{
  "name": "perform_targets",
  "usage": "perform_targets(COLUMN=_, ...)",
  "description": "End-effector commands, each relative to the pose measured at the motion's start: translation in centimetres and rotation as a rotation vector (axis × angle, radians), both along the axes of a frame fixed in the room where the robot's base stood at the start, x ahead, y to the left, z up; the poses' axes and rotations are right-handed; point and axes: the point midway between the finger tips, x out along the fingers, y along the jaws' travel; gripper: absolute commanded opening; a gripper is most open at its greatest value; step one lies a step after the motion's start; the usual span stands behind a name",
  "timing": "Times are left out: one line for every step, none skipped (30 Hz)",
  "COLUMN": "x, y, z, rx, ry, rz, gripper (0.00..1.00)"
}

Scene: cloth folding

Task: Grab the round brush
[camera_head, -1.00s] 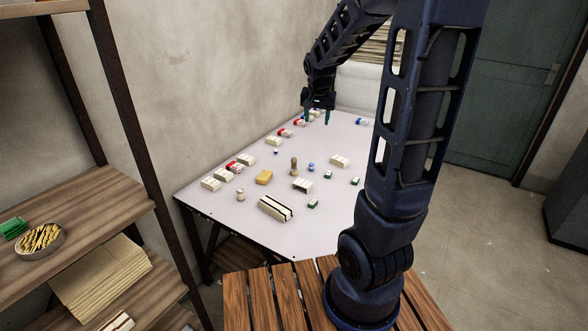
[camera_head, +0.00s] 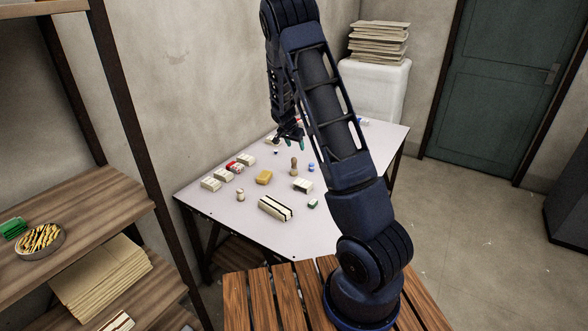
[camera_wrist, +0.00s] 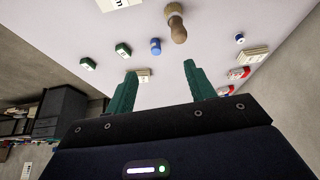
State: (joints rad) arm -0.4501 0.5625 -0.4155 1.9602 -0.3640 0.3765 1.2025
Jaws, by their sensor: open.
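A small upright brown wooden piece, which looks like the round brush (camera_head: 294,166), stands near the middle of the white table (camera_head: 225,205). It also shows at the top of the wrist view (camera_wrist: 176,24), with a turned wooden body. My gripper (camera_head: 289,142) is above the table, a little behind the brush in the head view. In the wrist view my gripper (camera_wrist: 160,73) has its two green fingers apart with nothing held between them. The brush lies beyond the fingertips and apart from them.
A striped long box (camera_head: 276,208) lies in front. Several small boxes line the left edge. My arm hides the table's right part.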

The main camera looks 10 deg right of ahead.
Motion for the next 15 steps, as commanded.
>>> perform_targets(x=0.8, y=0.3, z=-1.5, rx=-0.012, ry=-0.003, rz=-0.002, gripper=0.54)
perform_targets(x=1.1, y=0.4, z=-2.2, rx=-0.017, ry=-0.006, rz=-0.008, gripper=0.54)
perform_targets(x=1.6, y=0.6, z=-3.1, rx=-0.023, ry=-0.012, rz=-0.012, gripper=0.54)
perform_targets(x=2.0, y=0.8, z=-3.7, rx=-0.026, ry=-0.017, rz=-0.015, gripper=0.54)
perform_targets(x=2.3, y=0.9, z=-4.3, rx=-0.028, ry=-0.02, rz=-0.017, gripper=0.54)
perform_targets(x=2.6, y=1.0, z=-5.0, rx=-0.033, ry=-0.024, rz=-0.022, gripper=0.54)
perform_targets(x=2.8, y=1.0, z=-5.5, rx=-0.036, ry=-0.026, rz=-0.023, gripper=0.54)
perform_targets(x=3.0, y=1.1, z=-5.8, rx=-0.038, ry=-0.03, rz=-0.026, gripper=0.54)
perform_targets(x=3.3, y=1.2, z=-6.2, rx=-0.041, ry=-0.034, rz=-0.027, gripper=0.54)
perform_targets(x=3.4, y=1.3, z=-6.5, rx=-0.042, ry=-0.036, rz=-0.028, gripper=0.54)
perform_targets(x=3.5, y=1.3, z=-6.7, rx=-0.044, ry=-0.037, rz=-0.028, gripper=0.54)
perform_targets(x=3.6, y=1.3, z=-6.9, rx=-0.044, ry=-0.039, rz=-0.03, gripper=0.54)
perform_targets(x=3.7, y=1.3, z=-7.0, rx=-0.045, ry=-0.04, rz=-0.031, gripper=0.54)
perform_targets(x=3.7, y=1.3, z=-7.2, rx=-0.045, ry=-0.04, rz=-0.031, gripper=0.54)
perform_targets(x=3.8, y=1.2, z=-7.4, rx=-0.045, ry=-0.04, rz=-0.032, gripper=0.54)
